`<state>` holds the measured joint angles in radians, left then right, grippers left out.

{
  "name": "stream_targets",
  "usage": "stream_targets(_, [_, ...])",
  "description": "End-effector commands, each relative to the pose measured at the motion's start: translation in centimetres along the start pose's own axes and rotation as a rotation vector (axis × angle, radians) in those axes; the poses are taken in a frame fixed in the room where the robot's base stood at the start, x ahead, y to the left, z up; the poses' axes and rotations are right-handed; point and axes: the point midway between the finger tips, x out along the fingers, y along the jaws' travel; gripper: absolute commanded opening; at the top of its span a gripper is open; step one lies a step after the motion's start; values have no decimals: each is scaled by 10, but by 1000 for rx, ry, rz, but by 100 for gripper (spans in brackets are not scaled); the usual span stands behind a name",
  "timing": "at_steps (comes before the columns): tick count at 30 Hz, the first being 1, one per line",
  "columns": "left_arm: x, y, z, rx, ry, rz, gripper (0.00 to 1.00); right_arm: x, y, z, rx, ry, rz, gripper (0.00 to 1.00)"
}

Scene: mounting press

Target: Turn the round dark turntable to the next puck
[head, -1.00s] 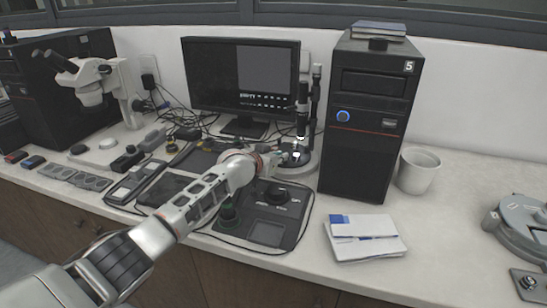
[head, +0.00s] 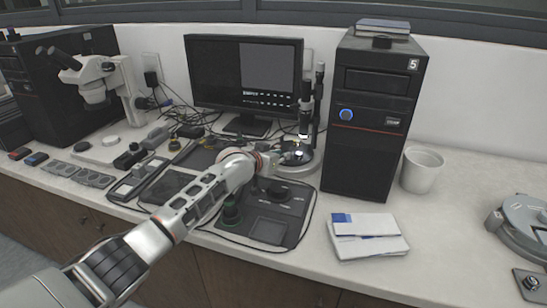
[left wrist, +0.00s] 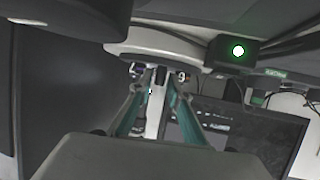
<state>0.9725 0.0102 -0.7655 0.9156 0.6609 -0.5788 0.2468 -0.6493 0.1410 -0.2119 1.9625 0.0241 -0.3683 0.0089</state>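The round dark turntable (head: 296,156) appears to be the disc at the foot of the upright camera stand, right of the monitor. My left gripper (head: 280,163) reaches it from the front left and partly covers it. In the left wrist view, the two teal fingers of my left gripper (left wrist: 158,90) stand apart, with a small dark peg (left wrist: 160,76) showing between or just beyond their tips. I cannot tell whether they touch it. Small numbered marks, one a 9 (left wrist: 183,76), show on either side. The pucks are not clear. My right gripper is not in view.
A black computer tower (head: 372,125) stands close to the right of the stand, and the monitor (head: 245,80) behind. A dark control panel (head: 270,225) lies under my arm. Folded papers (head: 366,237) and a white cup (head: 421,170) are to the right. A green light (left wrist: 238,50) glows in the wrist view.

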Motion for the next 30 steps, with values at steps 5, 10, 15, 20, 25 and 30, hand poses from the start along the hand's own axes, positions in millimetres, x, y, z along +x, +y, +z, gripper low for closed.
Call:
stream_targets(5, [-20, -1, 0, -1, 2, -1, 18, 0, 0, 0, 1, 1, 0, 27])
stream_targets(10, [-39, -1, 0, 0, 2, -3, 18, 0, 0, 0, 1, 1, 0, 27])
stream_targets(15, [-54, -2, 0, -1, 1, -3, 18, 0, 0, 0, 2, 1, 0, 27])
stream_targets(20, [-60, -2, 0, -1, 0, -4, 18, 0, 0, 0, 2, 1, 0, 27])
stream_targets(25, [-62, -2, 0, -1, -1, -4, 18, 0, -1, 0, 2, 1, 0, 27])
stream_targets(30, [-61, -2, 0, -1, 0, -4, 18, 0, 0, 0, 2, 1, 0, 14])
